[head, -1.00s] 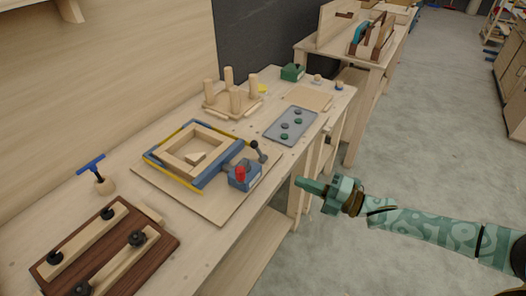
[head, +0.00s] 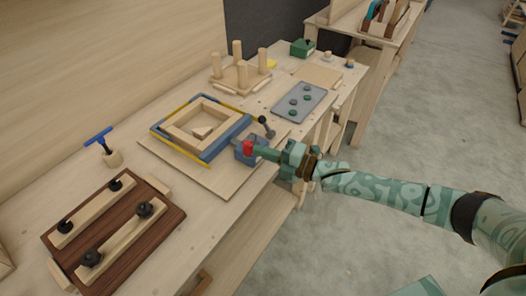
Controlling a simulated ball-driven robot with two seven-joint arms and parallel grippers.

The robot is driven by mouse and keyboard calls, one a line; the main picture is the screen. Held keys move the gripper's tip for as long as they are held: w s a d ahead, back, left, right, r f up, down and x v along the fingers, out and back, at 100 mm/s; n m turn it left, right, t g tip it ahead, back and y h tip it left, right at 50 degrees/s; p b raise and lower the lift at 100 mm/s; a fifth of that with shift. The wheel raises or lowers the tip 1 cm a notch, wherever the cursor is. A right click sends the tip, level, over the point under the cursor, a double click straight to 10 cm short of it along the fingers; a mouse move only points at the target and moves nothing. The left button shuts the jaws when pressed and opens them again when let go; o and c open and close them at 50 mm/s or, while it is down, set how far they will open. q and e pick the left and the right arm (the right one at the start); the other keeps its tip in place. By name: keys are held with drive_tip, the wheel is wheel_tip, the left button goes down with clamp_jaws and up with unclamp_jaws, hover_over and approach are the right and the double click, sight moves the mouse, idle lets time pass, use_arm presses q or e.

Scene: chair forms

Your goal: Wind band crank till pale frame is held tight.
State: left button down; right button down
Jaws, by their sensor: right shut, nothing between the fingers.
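The pale frame (head: 180,127) is a square wooden frame with a small pale block inside it. It lies on a thin board on the bench, with a yellow band (head: 181,104) along its outer sides and a blue bar (head: 226,138) along its near right side. A blue box (head: 245,155) with a red part (head: 248,147) sits at the board's right corner. A crank with a dark knob (head: 263,120) rises beside the box. My right gripper (head: 254,150) is shut and empty, its tips at the red part; I cannot tell whether they touch. My left gripper is out of view.
A dark wooden board (head: 118,227) with black-knobbed clamps lies at the near left. A blue-handled tool (head: 103,145) stands behind it. A grey tray (head: 299,100) and a pegged stand (head: 240,75) are farther back. Open floor lies right of the bench.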

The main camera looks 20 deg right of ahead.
sight(246, 150)
drive_tip(key=shift+a, duration=0.15)
drive_tip(key=shift+r, duration=0.1)
drive_tip(key=m+t+h+p, duration=0.1)
drive_tip(key=a+t+h+p, duration=0.1)
drive_tip(key=p, duration=0.1)
drive_tip(key=shift+a+r+m, duration=0.3)
drive_tip(key=shift+m, duration=0.1)
drive_tip(key=shift+a+f+m+t+h+p, duration=0.15)
drive_tip(key=shift+a+m+t+h+p, duration=0.3)
drive_tip(key=shift+h+p, duration=0.25)
drive_tip(key=shift+w+a+f, duration=0.15)
drive_tip(key=shift+a+f, duration=0.05)
